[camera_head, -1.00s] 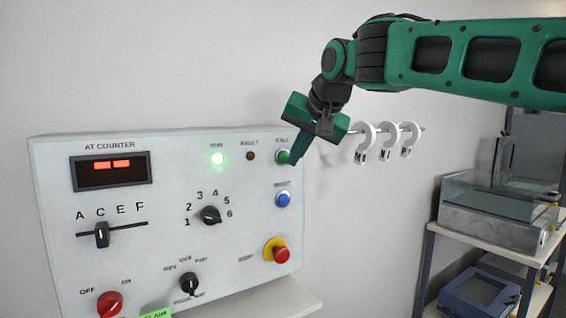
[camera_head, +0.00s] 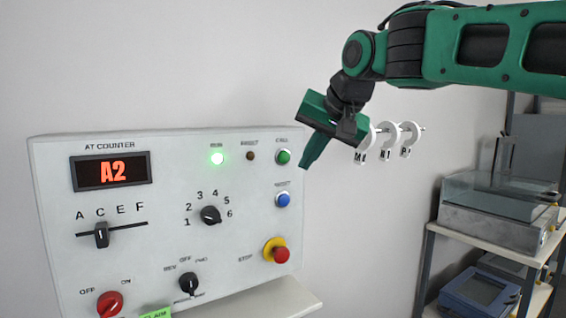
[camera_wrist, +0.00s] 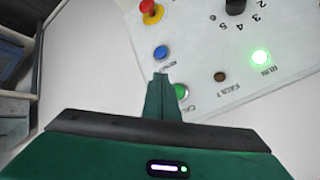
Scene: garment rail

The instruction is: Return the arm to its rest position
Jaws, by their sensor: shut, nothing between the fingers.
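My green gripper (camera_head: 305,166) hangs in the air just right of the control panel's upper right edge, its fingers shut and empty, pointing down. In the wrist view my gripper (camera_wrist: 161,78) shows its closed fingers in front of the panel, partly over the green button. The white control panel (camera_head: 120,215) has a display (camera_head: 112,171) reading A2 and a lit green RUN lamp (camera_head: 217,158). The green CALL button (camera_head: 283,156) sits close left of my fingers, with a gap visible in the head view. The blue button (camera_head: 283,200) is below it.
White ring-shaped tags (camera_head: 387,140) marked with letters hang on a rail behind my gripper. A shelf rack (camera_head: 478,238) with a clear-walled box (camera_head: 497,205) and a blue device (camera_head: 480,294) stands at right. A red stop button (camera_head: 281,254) protrudes from the panel. The wall area between is clear.

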